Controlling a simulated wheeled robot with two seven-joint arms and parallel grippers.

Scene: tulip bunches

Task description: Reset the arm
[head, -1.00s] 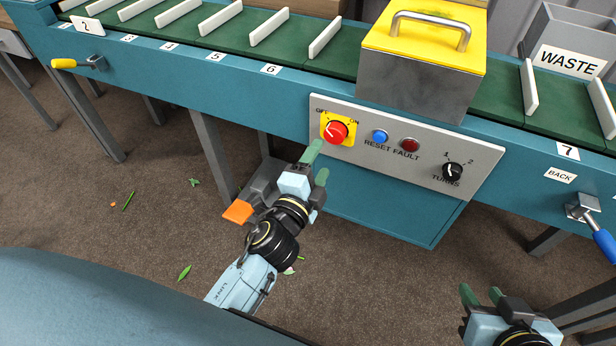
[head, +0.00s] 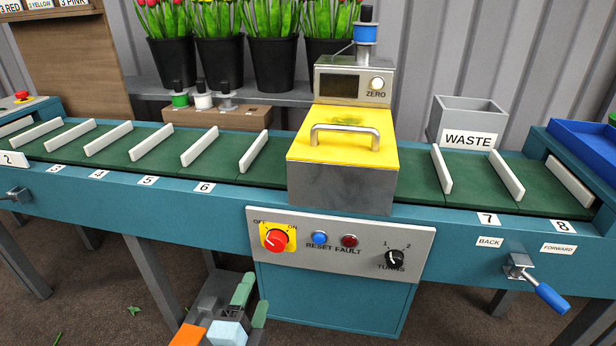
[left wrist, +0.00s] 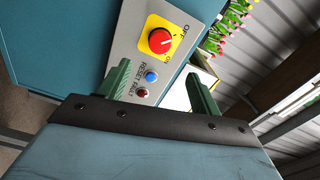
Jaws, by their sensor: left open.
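My left gripper (head: 251,301) is at the bottom of the head view, in front of and below the control panel (head: 410,235). Its green fingers are apart, with nothing between them. In the left wrist view my left gripper (left wrist: 160,92) is also open, with the panel beyond the fingers. The red OFF/ON knob (head: 275,240) sits on a yellow plate, with the blue RESET button (head: 320,237) and dark red FAULT light (head: 349,241) beside it. No finger touches them in the head view. My right gripper is out of view.
The teal conveyor (head: 130,205) with white dividers runs across. The yellow-topped metal box (head: 343,165) stands over it. A blue-handled crank (head: 545,293) juts out at right. A grey WASTE bin (head: 467,115) and black buckets of tulips (head: 272,65) stand behind.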

